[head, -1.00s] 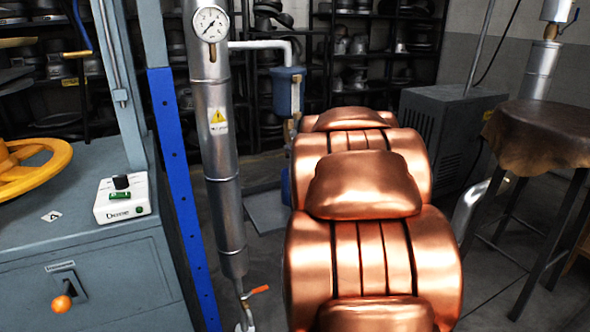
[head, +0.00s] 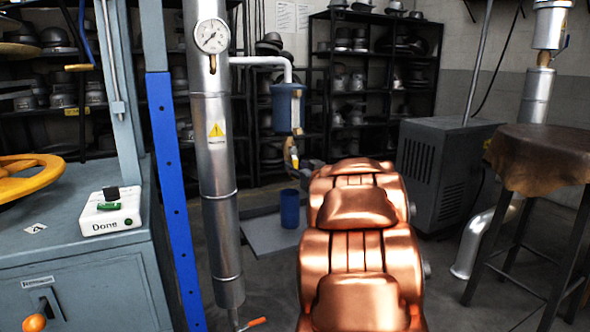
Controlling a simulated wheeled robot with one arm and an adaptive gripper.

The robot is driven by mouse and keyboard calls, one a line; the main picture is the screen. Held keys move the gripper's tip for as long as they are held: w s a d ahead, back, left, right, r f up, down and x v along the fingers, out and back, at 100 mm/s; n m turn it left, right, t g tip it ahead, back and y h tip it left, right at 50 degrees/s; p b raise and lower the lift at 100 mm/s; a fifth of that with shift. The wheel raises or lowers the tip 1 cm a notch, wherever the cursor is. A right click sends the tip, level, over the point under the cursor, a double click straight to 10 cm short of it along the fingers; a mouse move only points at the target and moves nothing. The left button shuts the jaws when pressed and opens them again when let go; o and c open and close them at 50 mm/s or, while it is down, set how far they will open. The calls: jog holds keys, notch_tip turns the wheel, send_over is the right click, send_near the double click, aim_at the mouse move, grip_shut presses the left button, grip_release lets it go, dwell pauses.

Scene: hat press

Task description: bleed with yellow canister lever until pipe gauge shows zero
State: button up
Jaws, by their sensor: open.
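The pipe gauge (head: 212,36) is a white dial on the upright silver pipe (head: 213,120); its reading is too small to tell surely. The blue canister (head: 286,108) hangs from a thin pipe to the right of it. The yellow canister lever (head: 294,158) shows small below the canister. My copper arm reaches forward from the bottom of the view. My gripper (head: 304,164) is small and dark at its far end, open, close to the lever's right side. I cannot tell whether they touch. My arm hides part of the gripper.
A blue bucket (head: 290,208) stands on the floor below the canister. An orange lever (head: 252,323) is at the silver pipe's foot. A grey cabinet (head: 445,172) and a leather-topped stool (head: 545,160) stand right. A workbench (head: 85,265) with a yellow wheel (head: 25,178) is left.

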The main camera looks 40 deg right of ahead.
jog(key=shift+x, duration=1.25)
jog(key=shift+c, duration=0.2)
grip_shut()
